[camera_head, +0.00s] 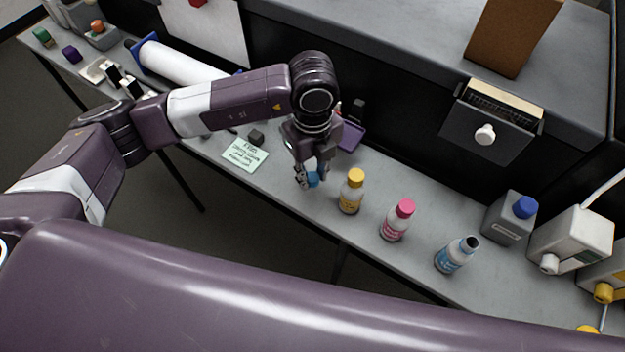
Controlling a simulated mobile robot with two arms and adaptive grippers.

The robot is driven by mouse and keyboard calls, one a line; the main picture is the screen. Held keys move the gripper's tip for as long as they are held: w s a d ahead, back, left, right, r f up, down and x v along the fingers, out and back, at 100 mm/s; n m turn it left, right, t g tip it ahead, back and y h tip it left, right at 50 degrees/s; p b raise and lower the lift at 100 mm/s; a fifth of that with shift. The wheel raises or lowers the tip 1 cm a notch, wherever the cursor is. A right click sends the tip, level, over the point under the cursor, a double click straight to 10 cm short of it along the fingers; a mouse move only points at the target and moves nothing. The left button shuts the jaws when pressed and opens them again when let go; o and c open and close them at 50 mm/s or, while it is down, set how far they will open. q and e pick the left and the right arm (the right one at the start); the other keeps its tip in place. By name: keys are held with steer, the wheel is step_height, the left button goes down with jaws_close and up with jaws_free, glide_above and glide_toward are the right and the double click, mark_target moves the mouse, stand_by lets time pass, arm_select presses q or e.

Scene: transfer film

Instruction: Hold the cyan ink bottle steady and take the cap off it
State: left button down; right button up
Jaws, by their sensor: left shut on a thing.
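The cyan ink bottle (456,255) stands upright on the grey bench, right of the pink-capped bottle. Its neck shows a dark top with no blue cap on it. My left gripper (313,177) points down over the bench, well to the left of the cyan bottle and just left of the yellow-capped bottle. It is shut on a small blue cap (313,180), partly hidden by the fingers. I cannot tell whether the cap touches the bench. My right gripper is not in view.
A yellow-capped bottle (351,191) and a pink-capped bottle (398,220) stand between my left gripper and the cyan bottle. A grey jug with a blue cap (508,218) stands to the right. A green note (245,155) lies left of the gripper. A purple tray (351,137) lies behind it.

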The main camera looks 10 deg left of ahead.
mark_target(313, 192)
arm_select(q)
step_height(313, 192, down, 4)
steer(key=shift+f+p, duration=0.1)
steer(key=shift+p, duration=0.4)
steer(key=shift+f, duration=0.1)
steer(key=shift+f, duration=0.1)
steer(key=shift+f+b, duration=0.2)
steer(key=shift+b, duration=0.1)
steer(key=c, duration=1.6)
jaws_free()
steer(key=shift+r, duration=0.15)
